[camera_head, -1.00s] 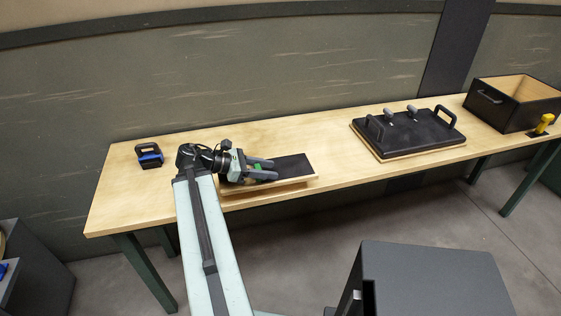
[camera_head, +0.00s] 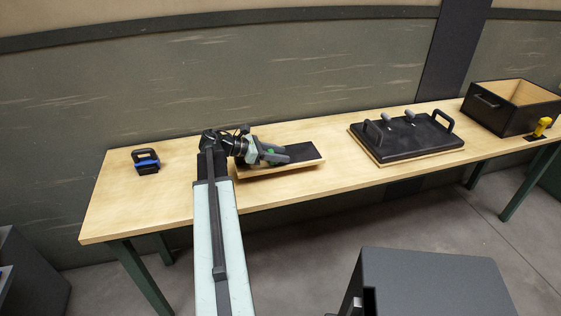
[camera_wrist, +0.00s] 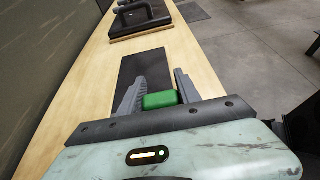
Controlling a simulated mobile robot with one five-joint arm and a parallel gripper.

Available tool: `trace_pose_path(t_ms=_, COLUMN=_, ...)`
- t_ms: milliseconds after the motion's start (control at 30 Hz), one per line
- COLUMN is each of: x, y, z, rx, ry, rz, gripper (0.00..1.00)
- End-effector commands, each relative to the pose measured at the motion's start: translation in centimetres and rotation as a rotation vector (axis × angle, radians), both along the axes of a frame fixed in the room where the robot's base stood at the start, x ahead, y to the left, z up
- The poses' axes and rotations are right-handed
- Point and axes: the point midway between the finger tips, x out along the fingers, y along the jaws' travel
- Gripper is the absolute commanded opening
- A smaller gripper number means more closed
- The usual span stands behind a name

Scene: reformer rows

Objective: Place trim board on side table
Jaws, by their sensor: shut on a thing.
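The trim board (camera_head: 303,152) looks like a flat board with a black top and a pale wood edge. It is at the front of the long workbench, tilted a little, with its front edge seeming just above the bench top. My gripper (camera_head: 277,153) is over its left part, shut on a green block that appears to be its grip. In the wrist view the green block (camera_wrist: 160,100) sits between the fingers (camera_wrist: 158,78), with the board's black top (camera_wrist: 143,65) beyond. A dark grey flat-topped stand (camera_head: 430,285), possibly the side table, is at the lower right; its top looks bare.
On the workbench (camera_head: 120,205) are a small black and blue handled tool (camera_head: 146,162) at left, a black handled panel (camera_head: 405,138) right of centre, and an open black box (camera_head: 512,108) with a yellow-knobbed item (camera_head: 542,127) at far right. Open floor lies before the bench.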

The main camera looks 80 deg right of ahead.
Motion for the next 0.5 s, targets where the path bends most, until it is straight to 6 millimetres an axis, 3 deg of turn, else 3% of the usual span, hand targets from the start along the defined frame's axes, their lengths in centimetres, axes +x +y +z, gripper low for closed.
trace_pose_path(t_ms=133, x=-0.4, y=-1.3, z=-0.1, rx=-0.001, ry=0.001, rz=-0.001, gripper=0.0)
trace_pose_path(t_ms=300, x=-0.4, y=-1.2, z=-3.9, rx=0.0, ry=0.001, rz=0.0, gripper=0.0)
trace_pose_path(t_ms=500, x=-0.4, y=-1.2, z=-3.6, rx=-0.001, ry=0.001, rz=0.001, gripper=0.0)
